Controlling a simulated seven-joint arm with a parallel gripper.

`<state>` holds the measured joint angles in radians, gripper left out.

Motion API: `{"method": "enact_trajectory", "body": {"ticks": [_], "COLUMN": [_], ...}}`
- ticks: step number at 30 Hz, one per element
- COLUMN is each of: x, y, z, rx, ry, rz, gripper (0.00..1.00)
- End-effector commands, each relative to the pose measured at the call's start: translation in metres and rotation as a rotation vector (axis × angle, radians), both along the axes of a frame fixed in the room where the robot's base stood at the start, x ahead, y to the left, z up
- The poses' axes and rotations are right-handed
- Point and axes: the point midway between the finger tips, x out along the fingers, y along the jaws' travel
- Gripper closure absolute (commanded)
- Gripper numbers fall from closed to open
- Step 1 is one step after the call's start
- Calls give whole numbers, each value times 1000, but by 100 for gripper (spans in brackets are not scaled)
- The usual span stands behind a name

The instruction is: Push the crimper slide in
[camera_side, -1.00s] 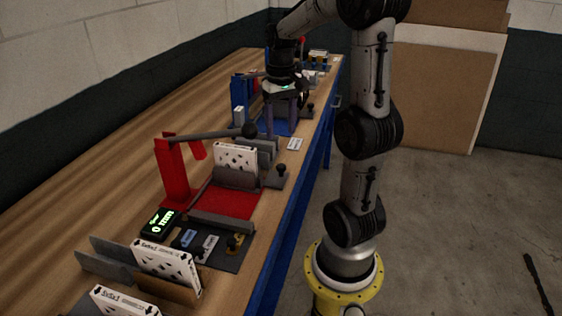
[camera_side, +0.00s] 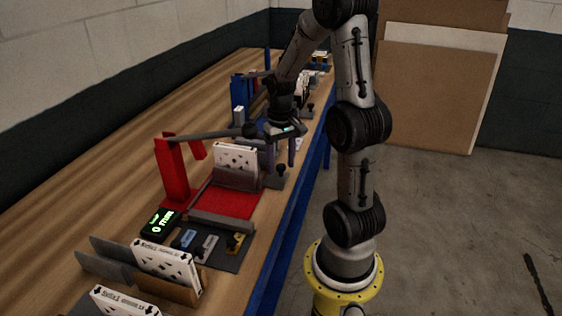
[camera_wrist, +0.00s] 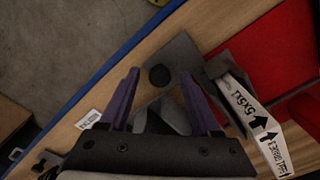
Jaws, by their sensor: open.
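The red crimper (camera_side: 174,172) stands on the bench with its dark lever reaching right over the station. Its grey slide, with a round black knob (camera_side: 281,170), is at the bench-edge side of the red base (camera_side: 224,202). A white printed filter box (camera_side: 235,157) stands upright in the grey holder on the slide. In the wrist view, the knob (camera_wrist: 159,77) appears between the two purple fingertips, and the grey slide plate (camera_wrist: 180,55) lies beside it. My gripper (camera_side: 281,162) is open and empty, fingers down, above or near the knob; contact cannot be told.
A black display (camera_side: 160,222) reads 0 mm. A dark tray (camera_side: 225,257) with small coloured parts and a rack of filter boxes (camera_side: 165,268) lie in front. A blue station (camera_side: 238,90) stands behind. A small label card (camera_wrist: 89,120) lies by the bench edge. The left bench is clear.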

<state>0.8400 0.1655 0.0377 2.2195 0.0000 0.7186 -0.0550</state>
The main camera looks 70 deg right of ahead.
Motion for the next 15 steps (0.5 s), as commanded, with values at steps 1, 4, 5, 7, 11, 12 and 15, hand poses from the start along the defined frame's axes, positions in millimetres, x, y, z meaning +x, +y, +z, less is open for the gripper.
{"method": "enact_trajectory", "body": {"ticks": [1, 4, 5, 7, 11, 12, 15], "x": [0, 0, 0, 0, 0, 0, 0], "y": [0, 0, 0, 0, 0, 0, 0], "z": [0, 0, 0, 0, 0, 0, 1], "rx": [0, 0, 0, 0, 0, 0, 0], "ry": [0, 0, 0, 0, 0, 0, 0], "rz": [0, 0, 0, 0, 0, 0, 0], "gripper": [40, 58, 63, 76, 99, 100, 100]}}
